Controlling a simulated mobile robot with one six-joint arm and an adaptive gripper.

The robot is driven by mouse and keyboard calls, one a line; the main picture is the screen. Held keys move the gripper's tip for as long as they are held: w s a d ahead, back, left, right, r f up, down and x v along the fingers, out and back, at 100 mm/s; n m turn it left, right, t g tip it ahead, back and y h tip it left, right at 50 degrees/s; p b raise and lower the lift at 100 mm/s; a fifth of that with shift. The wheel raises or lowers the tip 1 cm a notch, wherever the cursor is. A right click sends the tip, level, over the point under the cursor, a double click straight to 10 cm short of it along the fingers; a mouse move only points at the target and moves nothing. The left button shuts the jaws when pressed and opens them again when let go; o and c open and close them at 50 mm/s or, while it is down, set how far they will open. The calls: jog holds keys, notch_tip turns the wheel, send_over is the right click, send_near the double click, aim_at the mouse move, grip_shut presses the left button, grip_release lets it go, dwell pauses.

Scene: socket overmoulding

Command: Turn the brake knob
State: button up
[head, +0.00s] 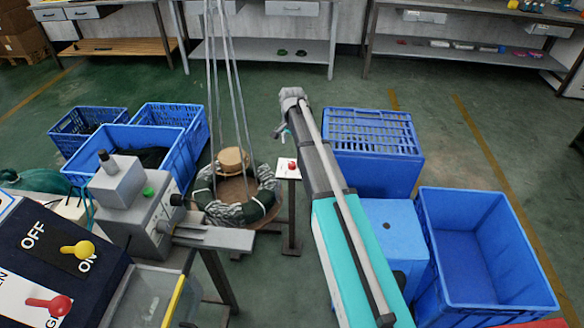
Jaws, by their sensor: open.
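A small red knob (292,166) sits on a white plate (284,174) on top of a dark post in the middle of the head view. It may be the brake knob, but no label on it can be read. My arm reaches forward from the lower right, and my gripper (283,133) hangs at its far end, small and partly hidden by the arm. It is open and appears empty, above the red knob in the picture and apart from it. A control panel at the lower left has a yellow lever (78,250) by the ON/OFF marks and a red lever (49,305).
A round coil stand (233,190) with hanging cables stands left of the post. A grey machine (140,205) with a green button is further left. Blue crates (484,255) stand on both sides. Workbenches (265,50) line the back, with open green floor before them.

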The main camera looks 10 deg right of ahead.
aim_at(292, 164)
jog(key=shift+f+b, duration=4.9)
jog(key=shift+f, duration=0.25)
grip_shut()
jog(key=shift+n, duration=1.5)
